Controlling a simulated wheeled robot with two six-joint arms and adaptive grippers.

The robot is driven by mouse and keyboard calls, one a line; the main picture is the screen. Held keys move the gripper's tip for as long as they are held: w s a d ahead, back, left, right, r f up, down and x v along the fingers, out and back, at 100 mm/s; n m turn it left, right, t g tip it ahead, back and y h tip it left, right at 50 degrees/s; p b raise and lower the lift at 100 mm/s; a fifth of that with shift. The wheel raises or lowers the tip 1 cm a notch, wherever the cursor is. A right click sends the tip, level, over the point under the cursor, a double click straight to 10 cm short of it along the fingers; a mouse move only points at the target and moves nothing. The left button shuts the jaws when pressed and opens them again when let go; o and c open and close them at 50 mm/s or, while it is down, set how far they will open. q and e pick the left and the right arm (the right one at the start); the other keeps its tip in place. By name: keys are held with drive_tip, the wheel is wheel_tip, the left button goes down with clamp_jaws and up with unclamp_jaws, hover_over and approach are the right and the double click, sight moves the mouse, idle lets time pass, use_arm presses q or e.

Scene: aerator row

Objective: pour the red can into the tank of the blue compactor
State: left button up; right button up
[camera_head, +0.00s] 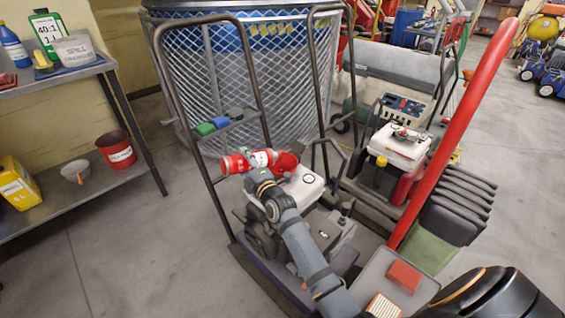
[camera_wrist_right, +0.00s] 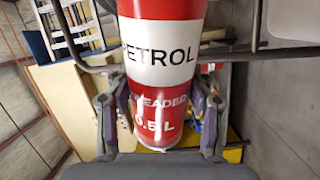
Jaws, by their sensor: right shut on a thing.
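The red can (camera_head: 262,158) has a white band reading PETROL and lies on its side in the air, tilted a little. In the right wrist view the can (camera_wrist_right: 165,45) fills the middle, between both fingers. My right gripper (camera_head: 259,176) is shut on it. The can is above and just left of a white tank (camera_head: 299,190) with a dark ring on top, on the near compactor with a dark bluish base plate (camera_head: 262,272). I cannot tell whether the can's mouth is open, and no liquid shows. My left gripper is out of view.
The compactor's dark handle frame (camera_head: 181,100) rises close to the can and carries a small shelf with green and blue caps (camera_head: 213,126). A second machine with a white tank (camera_head: 400,147) stands right. A red bar (camera_head: 460,115) rises there. A shelf table (camera_head: 62,77) stands left.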

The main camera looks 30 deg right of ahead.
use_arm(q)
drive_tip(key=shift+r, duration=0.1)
use_arm(e)
drive_tip(key=shift+r, duration=0.1)
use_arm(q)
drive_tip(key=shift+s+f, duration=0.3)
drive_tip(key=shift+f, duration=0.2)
use_arm(e)
drive_tip(key=shift+d+r+m, duration=0.1)
drive_tip(key=shift+d+m, duration=0.05)
drive_tip(key=shift+m, duration=0.25)
use_arm(q)
drive_tip(key=shift+p, duration=0.35)
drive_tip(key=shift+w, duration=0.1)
use_arm(e)
drive_tip(key=shift+d+r, duration=0.1)
drive_tip(key=shift+r, duration=0.05)
